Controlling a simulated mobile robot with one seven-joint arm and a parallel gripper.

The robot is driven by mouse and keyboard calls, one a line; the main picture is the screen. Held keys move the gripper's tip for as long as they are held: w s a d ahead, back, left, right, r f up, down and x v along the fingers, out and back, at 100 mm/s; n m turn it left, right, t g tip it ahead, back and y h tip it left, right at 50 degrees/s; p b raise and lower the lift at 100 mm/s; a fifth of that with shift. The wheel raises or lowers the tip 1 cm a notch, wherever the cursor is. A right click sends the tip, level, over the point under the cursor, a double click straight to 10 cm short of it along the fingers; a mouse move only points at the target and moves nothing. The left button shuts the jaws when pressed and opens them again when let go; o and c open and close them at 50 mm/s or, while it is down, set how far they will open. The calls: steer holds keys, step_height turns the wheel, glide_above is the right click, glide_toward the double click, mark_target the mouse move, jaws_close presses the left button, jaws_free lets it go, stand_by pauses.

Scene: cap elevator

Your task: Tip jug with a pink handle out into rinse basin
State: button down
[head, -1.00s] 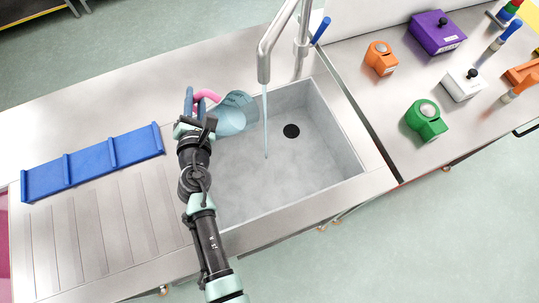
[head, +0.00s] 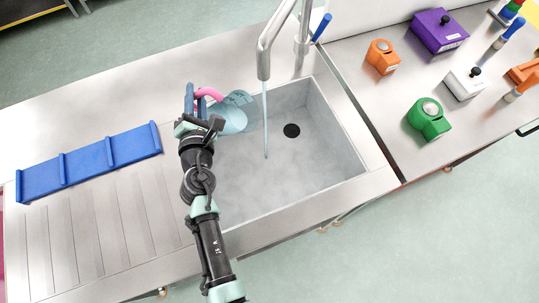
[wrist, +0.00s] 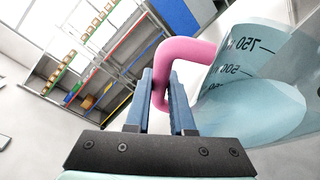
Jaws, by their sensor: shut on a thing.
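The jug (head: 233,116) is clear blue and tilted over the left part of the rinse basin (head: 270,185). In the wrist view the jug (wrist: 270,85) lies at the right with dark volume marks and pale blue liquid in it. My gripper (head: 196,98) is shut on its pink handle (head: 210,93), and the handle (wrist: 180,50) also shows between the blue fingers in the wrist view. The jug's mouth points right, toward the tap side. Whether liquid is leaving the mouth cannot be told.
A metal tap (head: 268,45) with a blue lever (head: 321,28) stands behind the basin, and a thin water stream (head: 265,120) falls from it, close to the jug. A blue rack (head: 90,163) lies on the drainboard. Several coloured blocks stand on the right bench.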

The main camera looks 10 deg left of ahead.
mark_target(210, 105)
steer(key=shift+d+b, duration=0.2)
steer(key=shift+b, duration=0.3)
steer(key=shift+r+m, duration=0.2)
steer(key=shift+m, duration=0.1)
steer(key=shift+d+m+t+b, duration=0.2)
steer(key=shift+m+t+b, duration=0.1)
steer(key=shift+b, duration=0.25)
steer(key=shift+d+r, duration=0.1)
steer(key=shift+d+m+y+b, duration=0.35)
steer(key=shift+m+b, duration=0.15)
steer(key=shift+b, duration=0.4)
stand_by(0.3)
steer(key=shift+d+b, duration=0.2)
steer(key=shift+b, duration=0.15)
steer(key=shift+m+t, duration=0.3)
steer(key=shift+d+f+m+b, duration=0.2)
steer(key=shift+d+m+b, duration=0.25)
steer(key=shift+b, duration=0.5)
